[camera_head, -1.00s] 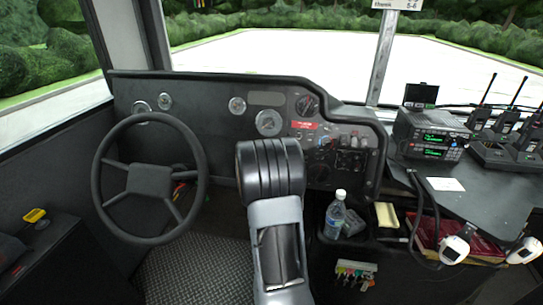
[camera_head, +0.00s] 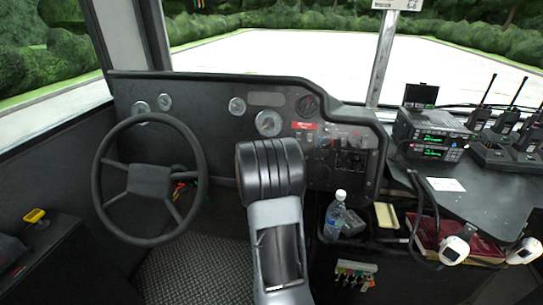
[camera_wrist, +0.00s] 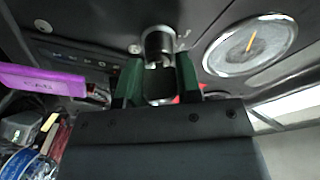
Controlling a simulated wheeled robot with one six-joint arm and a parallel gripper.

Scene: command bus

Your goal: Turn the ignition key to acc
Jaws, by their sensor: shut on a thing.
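In the wrist view, my gripper (camera_wrist: 158,82) has its two green fingers on either side of the dark ignition key head (camera_wrist: 158,84), shut on it. The silver ignition lock barrel (camera_wrist: 159,42) stands just beyond the fingertips on the dark dashboard. The marks around the lock are too small and partly hidden, so I cannot tell the key's position. A purple tag (camera_wrist: 40,80) with lettering shows at the left; what it is attached to is hidden. In the head view, my own arm hides the gripper, key and lock.
The steering wheel (camera_head: 149,180) is left of my arm. A round gauge (camera_wrist: 250,45) is close to the gripper's right. A water bottle (camera_head: 335,215) stands in the tray at right, below the switch panel (camera_head: 345,158). Radios (camera_head: 432,135) sit on the right counter.

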